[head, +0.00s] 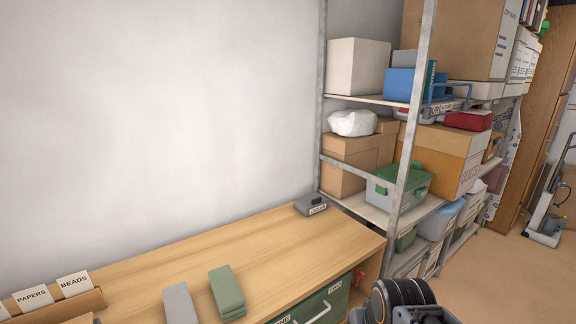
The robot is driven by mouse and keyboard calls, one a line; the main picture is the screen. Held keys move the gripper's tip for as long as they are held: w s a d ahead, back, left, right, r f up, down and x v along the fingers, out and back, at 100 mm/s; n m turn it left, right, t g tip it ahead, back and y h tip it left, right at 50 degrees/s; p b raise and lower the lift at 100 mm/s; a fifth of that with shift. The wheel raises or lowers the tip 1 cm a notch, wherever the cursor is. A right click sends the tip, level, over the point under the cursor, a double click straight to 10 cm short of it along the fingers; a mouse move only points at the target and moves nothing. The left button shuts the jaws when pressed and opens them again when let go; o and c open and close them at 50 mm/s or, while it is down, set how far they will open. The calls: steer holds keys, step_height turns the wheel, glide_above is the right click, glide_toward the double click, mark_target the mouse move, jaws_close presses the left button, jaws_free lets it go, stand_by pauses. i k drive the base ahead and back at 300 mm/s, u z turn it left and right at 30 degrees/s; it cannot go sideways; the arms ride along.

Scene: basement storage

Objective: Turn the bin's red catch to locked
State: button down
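A green bin front (338,294) with a white label and a pale handle shows under the right end of the wooden worktop. The bottom of the picture cuts it off. A small red part (360,275) sits at its right, by the worktop's corner; it looks like the catch, but it is too small to tell which way it is turned. My gripper's fingers are not in view. Only dark, rounded parts of my arm show at the bottom right, close to the bin and in front of the shelving.
The worktop (260,245) holds a grey block (180,303), a green block (227,292), a small grey labelled box (310,205) and a card holder (60,302). Metal shelving (411,150) with boxes and bins stands behind right. Floor (510,270) is clear at right.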

mark_target(359, 272)
steer(key=k, duration=0.65)
steer(key=z, duration=0.5)
steer(key=i, duration=1.75)
steer(key=u, duration=0.7)
